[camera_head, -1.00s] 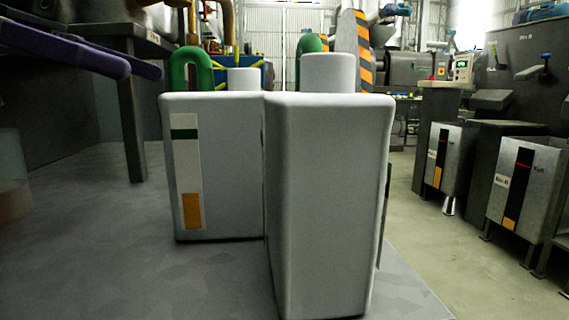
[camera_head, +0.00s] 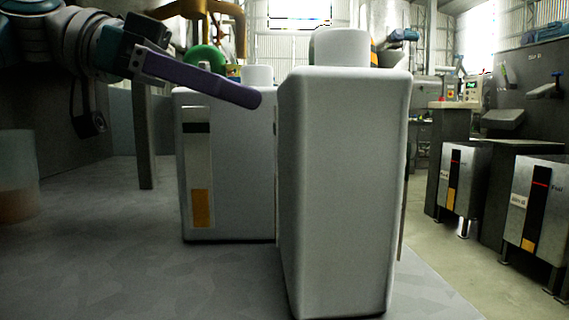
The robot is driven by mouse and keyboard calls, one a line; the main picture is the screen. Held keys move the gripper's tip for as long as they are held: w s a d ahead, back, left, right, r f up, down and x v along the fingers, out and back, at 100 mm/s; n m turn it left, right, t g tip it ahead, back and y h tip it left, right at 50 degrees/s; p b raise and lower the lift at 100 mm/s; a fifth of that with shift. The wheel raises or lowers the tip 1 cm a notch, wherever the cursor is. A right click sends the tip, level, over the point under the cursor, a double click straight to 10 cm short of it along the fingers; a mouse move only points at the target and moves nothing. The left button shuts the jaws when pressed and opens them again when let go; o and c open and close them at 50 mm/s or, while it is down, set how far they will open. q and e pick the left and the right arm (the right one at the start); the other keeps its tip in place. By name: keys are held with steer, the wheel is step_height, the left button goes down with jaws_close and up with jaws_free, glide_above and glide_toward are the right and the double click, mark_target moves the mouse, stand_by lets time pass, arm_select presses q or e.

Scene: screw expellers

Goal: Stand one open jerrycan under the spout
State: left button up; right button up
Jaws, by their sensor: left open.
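Two pale grey jerrycans stand upright side by side on a grey surface. The near jerrycan (camera_head: 345,190) is tall in the middle, with a wide pale neck or cap on top. I cannot tell whether either is open. My left gripper (camera_head: 252,97) has purple fingers and is open. Its fingertips show in front of the far jerrycan's upper part, beside the near one's top left edge. I cannot identify the spout. My right gripper is not in view.
A translucent container (camera_head: 18,175) stands at the left edge. Metal bins (camera_head: 460,185) and machines line the right side beyond the surface's edge. A brown pipe (camera_head: 205,10) shows behind the jerrycans.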

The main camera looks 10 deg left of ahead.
arm_select(q)
steer(key=shift+r, duration=0.1)
jaws_close()
stand_by(0.7)
